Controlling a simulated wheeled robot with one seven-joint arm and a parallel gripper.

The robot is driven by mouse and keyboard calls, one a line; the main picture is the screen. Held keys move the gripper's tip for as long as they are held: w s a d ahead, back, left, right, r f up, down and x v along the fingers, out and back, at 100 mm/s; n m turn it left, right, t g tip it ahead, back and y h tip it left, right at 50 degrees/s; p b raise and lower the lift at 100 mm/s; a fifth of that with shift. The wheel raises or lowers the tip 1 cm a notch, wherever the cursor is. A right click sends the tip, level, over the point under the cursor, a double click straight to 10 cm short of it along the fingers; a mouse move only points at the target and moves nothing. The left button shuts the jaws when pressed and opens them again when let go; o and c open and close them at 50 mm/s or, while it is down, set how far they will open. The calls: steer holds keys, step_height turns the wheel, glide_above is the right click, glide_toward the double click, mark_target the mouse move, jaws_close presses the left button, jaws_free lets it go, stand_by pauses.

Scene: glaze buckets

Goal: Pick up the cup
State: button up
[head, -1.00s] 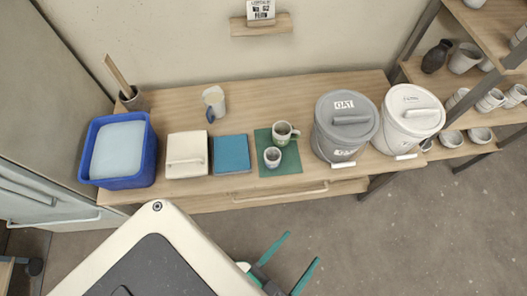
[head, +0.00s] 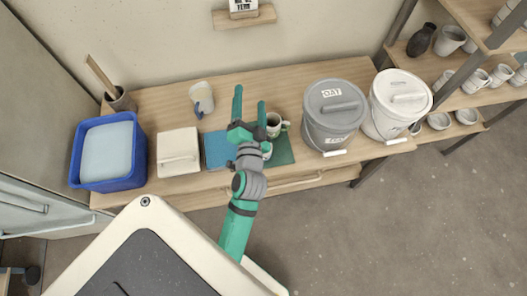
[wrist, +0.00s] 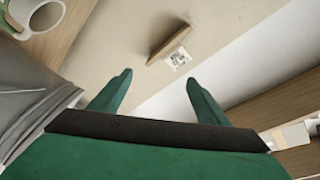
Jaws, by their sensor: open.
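A pale mug with a handle (head: 274,124) stands upright on the green mat (head: 284,151). A smaller cup (head: 267,148) stands in front of it on the mat, mostly hidden by my arm. My gripper (head: 249,98) is open and empty, above the bench and just left of the mug, fingers pointing toward the wall. In the wrist view a mug with a handle (wrist: 38,14) is cut off at the upper left, outside the fingers of my gripper (wrist: 158,78).
Right of the mat stand a grey lidded bucket (head: 335,110) and a white lidded bucket (head: 400,100). Left are a blue cloth (head: 218,150), a pale lidded box (head: 178,152), a pitcher (head: 201,96) and a blue tub (head: 108,152). A small shelf (head: 244,17) is on the wall.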

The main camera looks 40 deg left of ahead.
steer(key=s+a+r+n+g+y, duration=0.1)
steer(key=a+r+n+g+y, duration=0.1)
steer(key=a+r+n+g, duration=0.3)
steer(key=a+r+n+g+y, duration=0.1)
steer(key=a+g+y, duration=0.15)
steer(key=a, duration=0.55)
steer(key=s+a+f+n+g+h, duration=0.3)
steer(key=s+a+f+n+g, duration=0.1)
steer(key=s+n+g, duration=0.2)
steer(key=w+d+f+n+g+h, duration=0.1)
steer(key=d+f+n+h, duration=0.1)
steer(key=d+f+h, duration=0.65)
steer(key=w+d+f+h, duration=0.2)
steer(key=w+d+f, duration=0.1)
steer(key=d, duration=0.4)
steer(key=w+d+f+h, duration=0.2)
steer(key=d+f, duration=0.1)
steer(key=d, duration=0.4)
steer(key=shift+m+t, duration=0.25)
steer(key=shift+m, duration=0.15)
steer(key=shift+w+f, duration=0.15)
steer(key=shift+f, duration=2.35)
steer(key=shift+w+f, duration=0.1)
steer(key=shift+f, duration=2.4)
steer(key=c, duration=1.2)
steer(key=shift+r, duration=0.1)
